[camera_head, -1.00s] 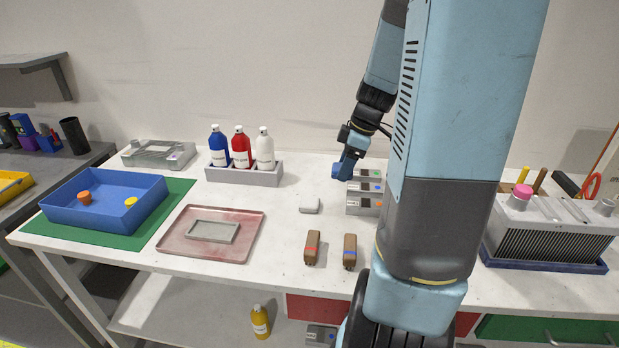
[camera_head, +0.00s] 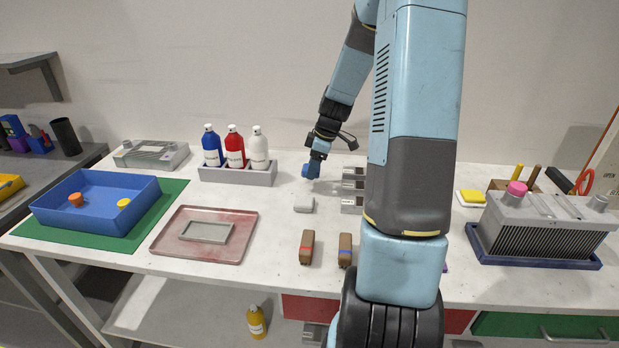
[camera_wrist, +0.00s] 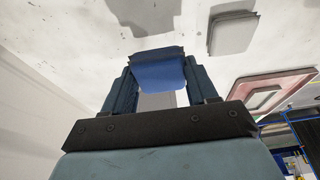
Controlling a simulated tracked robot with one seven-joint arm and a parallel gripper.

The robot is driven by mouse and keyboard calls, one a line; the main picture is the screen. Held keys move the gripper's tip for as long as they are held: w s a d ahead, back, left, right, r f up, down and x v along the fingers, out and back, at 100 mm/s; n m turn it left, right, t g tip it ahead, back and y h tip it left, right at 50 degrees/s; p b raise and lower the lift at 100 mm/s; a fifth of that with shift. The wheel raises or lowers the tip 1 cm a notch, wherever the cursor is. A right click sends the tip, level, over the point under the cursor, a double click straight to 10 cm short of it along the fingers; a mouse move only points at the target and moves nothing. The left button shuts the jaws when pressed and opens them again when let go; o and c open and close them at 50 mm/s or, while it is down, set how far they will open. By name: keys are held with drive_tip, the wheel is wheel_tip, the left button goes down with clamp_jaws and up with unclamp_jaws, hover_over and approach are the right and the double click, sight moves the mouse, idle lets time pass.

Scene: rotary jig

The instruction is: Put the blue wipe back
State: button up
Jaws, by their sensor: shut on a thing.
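My gripper (camera_head: 316,158) is above the back middle of the bench, pointing down. It is shut on the blue wipe (camera_wrist: 157,71), which shows between the two fingers in the wrist view. In the head view the blue wipe (camera_head: 311,171) is small at the gripper's tip, and it appears to be above the bench top. A whitish-grey pad (camera_head: 304,205) lies on the bench in front of my gripper; it also shows in the wrist view (camera_wrist: 232,33).
Two brown brushes (camera_head: 306,247) lie near the front edge. A yellow pad (camera_head: 471,197) and finned block (camera_head: 540,232) are at right.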

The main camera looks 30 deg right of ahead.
sight(311, 185)
drive_tip(key=shift+w+f, duration=0.75)
drive_tip(key=shift+f, duration=1.75)
drive_tip(key=o, duration=0.9)
drive_tip(key=shift+o, duration=0.2)
